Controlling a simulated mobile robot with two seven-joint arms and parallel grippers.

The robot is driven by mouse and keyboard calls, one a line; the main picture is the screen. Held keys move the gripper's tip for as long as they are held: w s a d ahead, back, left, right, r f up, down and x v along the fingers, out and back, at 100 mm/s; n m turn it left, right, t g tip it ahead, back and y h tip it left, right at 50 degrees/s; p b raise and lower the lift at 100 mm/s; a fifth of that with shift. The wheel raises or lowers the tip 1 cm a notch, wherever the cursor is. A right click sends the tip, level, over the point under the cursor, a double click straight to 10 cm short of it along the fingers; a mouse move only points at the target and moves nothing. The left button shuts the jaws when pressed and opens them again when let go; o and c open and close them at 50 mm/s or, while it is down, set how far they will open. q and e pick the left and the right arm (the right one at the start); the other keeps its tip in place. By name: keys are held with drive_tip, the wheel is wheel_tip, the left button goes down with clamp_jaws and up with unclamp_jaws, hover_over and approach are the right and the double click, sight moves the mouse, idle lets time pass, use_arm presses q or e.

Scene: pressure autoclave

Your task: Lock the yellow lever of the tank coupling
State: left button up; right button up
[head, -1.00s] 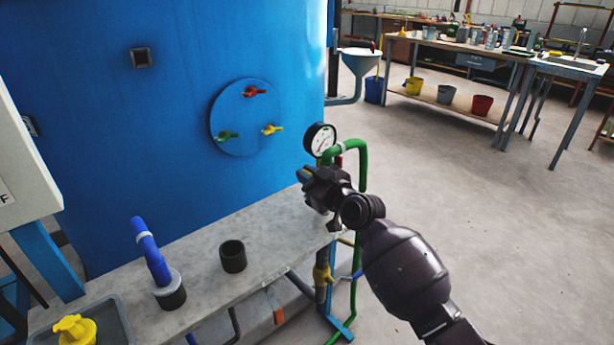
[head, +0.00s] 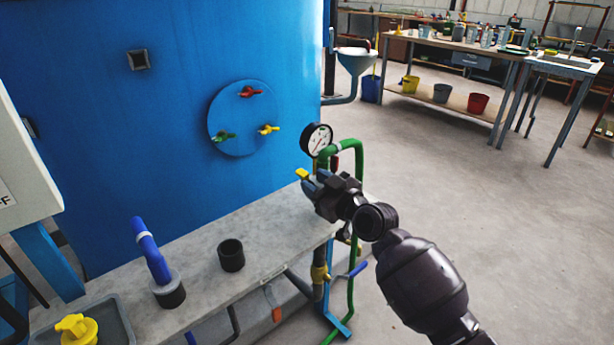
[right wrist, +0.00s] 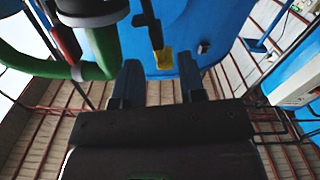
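The yellow lever (head: 302,173) shows in the head view as a small yellow tip just beyond the fingers of my right gripper (head: 311,181). In the right wrist view the yellow end of the lever (right wrist: 164,59) is on a dark stem and appears between and ahead of the two fingertips (right wrist: 160,72). My right gripper is open, with a clear gap between its fingers and nothing held. The coupling body is mostly hidden behind the gripper in the head view. A red lever (right wrist: 68,42) and the green hose (right wrist: 92,70) are left of the fingers. My left gripper is out of view.
A pressure gauge (head: 316,138) and green pipe (head: 360,175) stand close to my right gripper. The blue tank (head: 170,170) rises behind a grey ledge (head: 270,225) holding a black ring (head: 231,255) and a blue pipe (head: 151,250). Floor at right is clear.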

drive_tip(key=v, duration=0.6)
drive_tip(key=shift+s+d+p, duration=0.2)
drive_tip(key=shift+s+p, duration=0.05)
drive_tip(key=shift+p, duration=0.1)
